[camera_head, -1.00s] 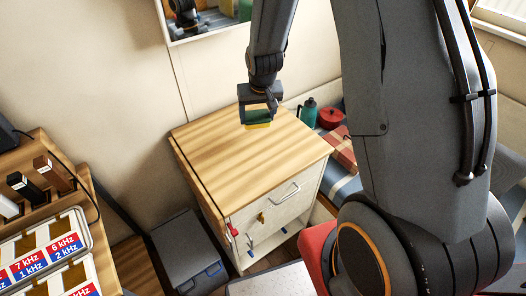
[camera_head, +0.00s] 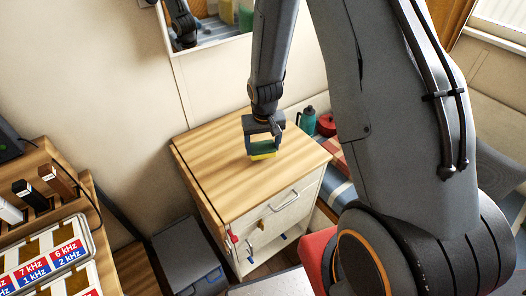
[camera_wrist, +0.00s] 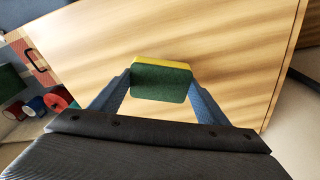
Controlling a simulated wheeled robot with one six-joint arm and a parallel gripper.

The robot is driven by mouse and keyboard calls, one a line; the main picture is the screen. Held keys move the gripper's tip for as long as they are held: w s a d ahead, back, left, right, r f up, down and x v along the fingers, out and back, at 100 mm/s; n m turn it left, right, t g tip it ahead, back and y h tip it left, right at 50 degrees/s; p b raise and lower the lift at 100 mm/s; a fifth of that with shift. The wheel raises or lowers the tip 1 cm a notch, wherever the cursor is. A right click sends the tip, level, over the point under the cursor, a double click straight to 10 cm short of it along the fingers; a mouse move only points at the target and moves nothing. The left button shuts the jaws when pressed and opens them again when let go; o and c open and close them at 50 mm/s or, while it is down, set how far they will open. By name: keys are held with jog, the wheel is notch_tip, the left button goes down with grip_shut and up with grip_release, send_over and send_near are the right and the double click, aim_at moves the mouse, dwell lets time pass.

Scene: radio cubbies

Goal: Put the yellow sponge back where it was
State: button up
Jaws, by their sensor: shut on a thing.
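The yellow sponge (camera_head: 263,156) has a dark green side. In the wrist view the sponge (camera_wrist: 161,82) sits between the two fingers, green face toward the camera and a yellow edge at the far side. My gripper (camera_head: 263,148) is shut on it, over the wooden top of the cabinet (camera_head: 220,160). The sponge is at or just above that top; I cannot tell whether it touches. My gripper also shows in the wrist view (camera_wrist: 160,92). The cabinet's wooden top (camera_wrist: 210,40) is bare around the sponge.
A green bottle (camera_head: 307,121) and a red pot (camera_head: 326,124) stand behind the cabinet at the right. A mirror (camera_head: 210,35) hangs on the wall. A shelf with labelled tins (camera_head: 45,250) is at the left. A grey box (camera_head: 188,252) stands on the floor.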

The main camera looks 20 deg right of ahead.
aim_at(263, 148)
jog(key=shift+f, duration=1.55)
jog(key=o, duration=1.1)
jog(key=r, duration=0.4)
jog(key=s+r+b, duration=0.1)
jog(key=r, duration=0.3)
jog(key=r+b, duration=0.1)
jog(key=r, duration=0.3)
jog(key=shift+s+a, duration=0.1)
jog(key=shift+s, duration=0.25)
jog(key=s+r, duration=0.4)
jog(key=s, duration=0.3)
jog(key=s+r, duration=0.4)
jog(key=s, duration=0.4)
jog(key=shift+r+n, duration=0.2)
jog(key=shift+n, duration=0.2)
